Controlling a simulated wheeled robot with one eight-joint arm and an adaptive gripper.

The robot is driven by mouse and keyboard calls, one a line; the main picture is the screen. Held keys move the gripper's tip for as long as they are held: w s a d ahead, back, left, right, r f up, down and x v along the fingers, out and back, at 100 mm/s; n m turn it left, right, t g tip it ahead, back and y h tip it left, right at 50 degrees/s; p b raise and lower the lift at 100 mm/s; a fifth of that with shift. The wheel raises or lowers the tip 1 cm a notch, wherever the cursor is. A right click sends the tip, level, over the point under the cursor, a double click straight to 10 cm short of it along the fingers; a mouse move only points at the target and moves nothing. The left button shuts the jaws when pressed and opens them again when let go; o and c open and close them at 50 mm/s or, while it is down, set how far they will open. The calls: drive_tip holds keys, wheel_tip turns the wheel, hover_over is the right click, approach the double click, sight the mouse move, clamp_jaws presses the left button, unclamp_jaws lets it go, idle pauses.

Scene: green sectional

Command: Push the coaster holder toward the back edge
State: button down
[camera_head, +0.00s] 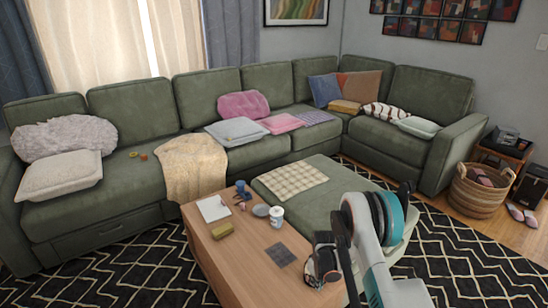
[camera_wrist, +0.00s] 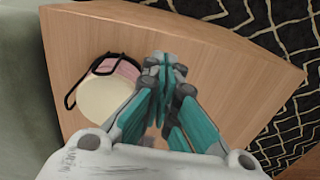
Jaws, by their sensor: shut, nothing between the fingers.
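The coaster holder, a black wire frame around a stack of round cream and pink coasters (camera_wrist: 103,97), stands on the wooden table (camera_wrist: 215,95) in the wrist view. It is left of my gripper (camera_wrist: 164,62), close to the table edge beside the green upholstery. My gripper is shut and empty, its teal fingers together over the table top. In the head view my arm crosses the table's near right end and covers much of that area.
On the table (camera_head: 240,262) in the head view are a white notepad (camera_head: 213,209), an olive box (camera_head: 222,230), a white cup (camera_head: 277,217), a grey disc (camera_head: 261,210) and a dark square (camera_head: 279,255). A green ottoman (camera_head: 310,215) adjoins the table; patterned rug lies around.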

drive_tip(key=r, duration=0.2)
drive_tip(key=s+r+p, duration=0.1)
drive_tip(key=r, duration=0.1)
idle(0.3)
wheel_tip(320, 180, up, 20)
drive_tip(key=w+m+t, duration=0.1)
drive_tip(key=m, duration=0.1)
drive_tip(key=s+d+r+m+t, duration=0.1)
drive_tip(key=s+r+t, duration=0.1)
drive_tip(key=s+r, duration=0.65)
drive_tip(key=s+d+r+m+t, duration=0.1)
drive_tip(key=s+r, duration=0.2)
drive_tip(key=r, duration=1.1)
drive_tip(key=s+r+m+t, duration=0.1)
drive_tip(key=s+r, duration=0.2)
drive_tip(key=s, duration=0.8)
drive_tip(key=s+r+m+t, duration=0.2)
drive_tip(key=s+r, duration=0.1)
drive_tip(key=s, duration=0.8)
drive_tip(key=shift+d+r, duration=0.2)
drive_tip(key=shift+d, duration=0.25)
